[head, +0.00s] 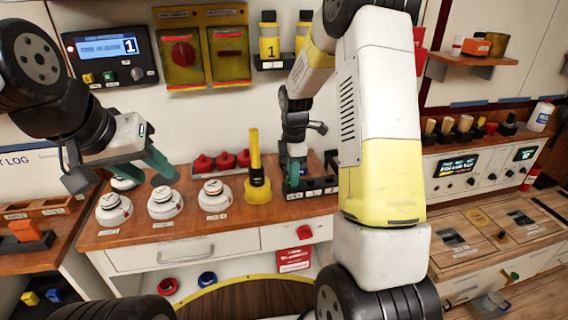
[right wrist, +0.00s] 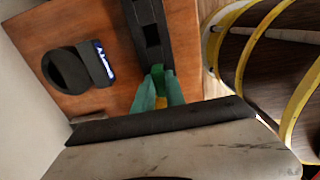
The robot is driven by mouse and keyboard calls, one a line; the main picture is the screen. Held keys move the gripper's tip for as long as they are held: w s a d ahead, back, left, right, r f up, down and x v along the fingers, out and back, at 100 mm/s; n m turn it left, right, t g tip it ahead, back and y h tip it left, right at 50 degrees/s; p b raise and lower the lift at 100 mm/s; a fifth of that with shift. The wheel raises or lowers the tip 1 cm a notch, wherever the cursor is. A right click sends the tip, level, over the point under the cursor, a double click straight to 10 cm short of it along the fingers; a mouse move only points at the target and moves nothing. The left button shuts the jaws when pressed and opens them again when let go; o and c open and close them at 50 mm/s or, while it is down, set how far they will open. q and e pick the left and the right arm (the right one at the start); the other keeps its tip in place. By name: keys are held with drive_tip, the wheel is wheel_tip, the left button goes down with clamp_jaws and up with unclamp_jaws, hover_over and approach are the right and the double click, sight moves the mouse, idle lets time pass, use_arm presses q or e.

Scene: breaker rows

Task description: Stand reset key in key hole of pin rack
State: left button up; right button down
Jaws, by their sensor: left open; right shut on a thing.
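The pin rack (head: 318,186) is a dark bar with square openings and pale labels, on the right end of the wooden counter. It also shows in the right wrist view (right wrist: 143,14). My right gripper (head: 292,180) is low at the rack's left part, partly behind my own arm. In the right wrist view its teal fingertips (right wrist: 158,80) are shut at the end of the rack. A small yellow part of the reset key (right wrist: 161,102) shows between them; the rest is hidden. I cannot tell whether the key is in a hole. My left gripper (head: 155,172) is open and empty above the white detectors.
White round detectors (head: 164,203) stand along the counter's front left. A yellow-and-black upright tool (head: 257,180) stands left of the rack, with red knobs (head: 203,163) behind. A black ring-shaped holder (right wrist: 68,70) is beside the rack in the right wrist view.

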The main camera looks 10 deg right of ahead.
drive_tip(key=shift+f, duration=0.25)
drive_tip(key=c, duration=1.3)
unclamp_jaws()
drive_tip(key=shift+r, duration=3.85)
